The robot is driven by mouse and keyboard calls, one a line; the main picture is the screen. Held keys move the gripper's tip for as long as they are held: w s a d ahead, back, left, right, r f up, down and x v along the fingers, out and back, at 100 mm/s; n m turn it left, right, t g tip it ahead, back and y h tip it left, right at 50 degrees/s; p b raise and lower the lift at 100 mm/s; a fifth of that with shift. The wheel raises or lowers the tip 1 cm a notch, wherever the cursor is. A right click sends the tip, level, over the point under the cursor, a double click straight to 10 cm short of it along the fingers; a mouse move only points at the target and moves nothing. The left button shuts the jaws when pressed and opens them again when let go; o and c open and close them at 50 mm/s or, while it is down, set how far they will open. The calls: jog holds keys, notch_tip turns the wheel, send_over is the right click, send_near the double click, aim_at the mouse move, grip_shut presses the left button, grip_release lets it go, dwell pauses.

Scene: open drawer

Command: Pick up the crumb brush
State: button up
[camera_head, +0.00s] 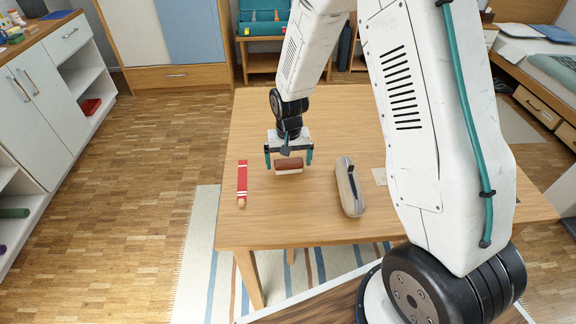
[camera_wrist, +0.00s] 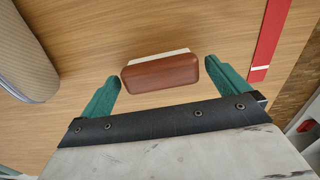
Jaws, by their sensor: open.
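The crumb brush (camera_head: 289,167) lies on the wooden table, a small block with a reddish-brown back and a pale strip along one side. In the wrist view the brush (camera_wrist: 160,73) lies ahead of my gripper, its length running across the space between the two teal fingers. My gripper (camera_head: 288,156) is open above the table, right by the brush, pointing down. In the wrist view the open fingers of my gripper (camera_wrist: 168,88) stand apart at either end of the brush, with nothing held. I cannot tell whether the fingertips touch the table.
A red and white strip-like object (camera_head: 242,183) lies left of the brush on the table (camera_head: 330,110). A beige-grey pencil case (camera_head: 350,188) lies to the right. The table behind the brush is mostly clear. A white cabinet (camera_head: 50,90) stands at the left.

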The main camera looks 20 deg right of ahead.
jog(key=shift+f, duration=0.6)
jog(key=c, duration=0.9)
